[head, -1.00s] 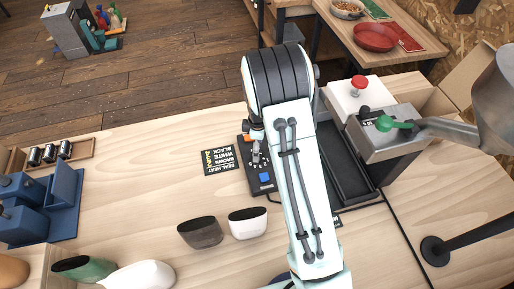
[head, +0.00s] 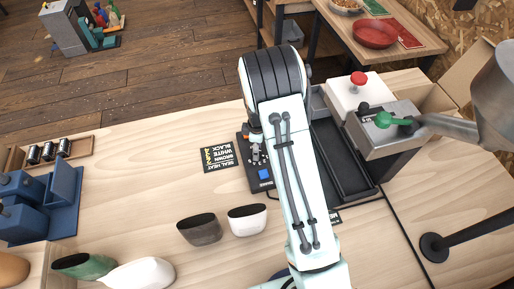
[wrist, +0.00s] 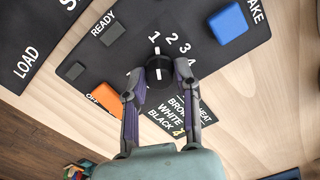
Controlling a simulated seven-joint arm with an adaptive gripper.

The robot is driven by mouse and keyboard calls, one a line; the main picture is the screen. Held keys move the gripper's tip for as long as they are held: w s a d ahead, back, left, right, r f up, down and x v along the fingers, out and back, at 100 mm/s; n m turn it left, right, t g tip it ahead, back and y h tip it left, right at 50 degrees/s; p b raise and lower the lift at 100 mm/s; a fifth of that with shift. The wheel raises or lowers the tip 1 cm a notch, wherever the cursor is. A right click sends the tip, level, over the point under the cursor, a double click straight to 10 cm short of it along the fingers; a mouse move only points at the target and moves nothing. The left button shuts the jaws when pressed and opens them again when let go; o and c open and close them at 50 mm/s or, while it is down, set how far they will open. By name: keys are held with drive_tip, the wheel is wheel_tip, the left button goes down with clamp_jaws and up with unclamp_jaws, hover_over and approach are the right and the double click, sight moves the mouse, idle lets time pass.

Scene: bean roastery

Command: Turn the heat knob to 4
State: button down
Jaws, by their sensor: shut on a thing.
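The heat knob (wrist: 158,72) is round and black with a white line, on a dark control panel (wrist: 105,62), in the wrist view. Printed digits 1 to 4 curve around its upper and right side. The white line points roughly up in the picture, toward the low digits; I cannot tell the exact setting. My gripper (wrist: 161,88) has one finger on each side of the knob and is shut on it. In the head view my gripper (head: 256,152) is over the panel (head: 245,173), and my arm hides much of the knob area.
A blue button (wrist: 229,22) and an orange one (wrist: 103,99) flank the knob. A heat-and-colour card (head: 219,157) lies left of the panel. A white cup (head: 247,218) and a dark cup (head: 199,230) stand nearer. A black tray (head: 343,160) is to the right.

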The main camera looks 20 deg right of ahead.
drive_tip(key=m, duration=0.4)
drive_tip(key=shift+m, duration=0.4)
drive_tip(key=m, duration=0.4)
drive_tip(key=shift+m, duration=0.3)
drive_tip(key=m, duration=0.4)
drive_tip(key=shift+m, duration=2.1)
drive_tip(key=c, duration=0.8)
unclamp_jaws()
